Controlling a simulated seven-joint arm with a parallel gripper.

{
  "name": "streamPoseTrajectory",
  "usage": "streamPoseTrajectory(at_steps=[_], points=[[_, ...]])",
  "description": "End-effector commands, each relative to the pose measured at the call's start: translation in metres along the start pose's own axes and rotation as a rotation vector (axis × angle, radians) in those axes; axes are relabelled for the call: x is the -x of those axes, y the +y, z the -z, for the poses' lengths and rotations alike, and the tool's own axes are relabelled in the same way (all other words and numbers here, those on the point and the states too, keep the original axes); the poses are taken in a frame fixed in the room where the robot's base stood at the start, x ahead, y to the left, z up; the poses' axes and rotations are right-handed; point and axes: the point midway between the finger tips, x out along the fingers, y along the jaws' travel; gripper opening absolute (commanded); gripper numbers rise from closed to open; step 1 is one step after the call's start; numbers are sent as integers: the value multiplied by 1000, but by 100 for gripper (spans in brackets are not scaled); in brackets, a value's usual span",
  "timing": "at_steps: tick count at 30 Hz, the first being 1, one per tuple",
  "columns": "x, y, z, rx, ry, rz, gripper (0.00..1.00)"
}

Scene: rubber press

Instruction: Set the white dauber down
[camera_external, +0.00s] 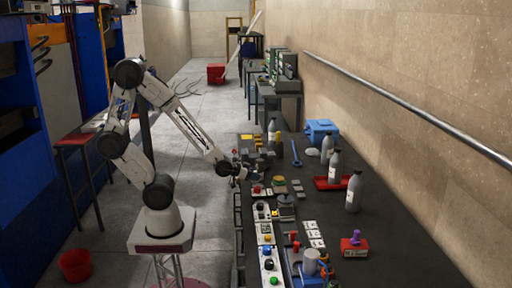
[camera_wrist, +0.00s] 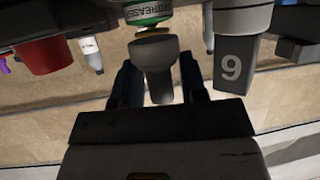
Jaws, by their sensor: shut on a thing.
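My gripper (camera_wrist: 160,92) is shut on a stubby piece with a wide round head, which I take to be the white dauber (camera_wrist: 157,55). It looks dull grey in the shade of the wrist view, and its narrower part sits between the dark fingers. In the external view, my gripper (camera_external: 240,173) is over the left edge of the long bench, by the red and green items; the dauber is too small to make out there.
A green-labelled tin (camera_wrist: 148,14) and a grey block marked 9 (camera_wrist: 238,62) are close to the dauber in the wrist view. The bench (camera_external: 395,240) also bears grey bottles (camera_external: 353,190), a red tray (camera_external: 323,184) and a blue box (camera_external: 321,130). Its right front is mostly clear.

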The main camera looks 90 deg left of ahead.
Motion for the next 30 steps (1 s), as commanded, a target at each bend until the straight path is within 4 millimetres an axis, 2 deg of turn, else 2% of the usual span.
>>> streamPoseTrajectory(at_steps=[7,13,30], points=[[-18,1,4,0,-2,0,16],[-26,0,-20,0,-3,0,16],[-29,0,-27,0,-1,0,16]])
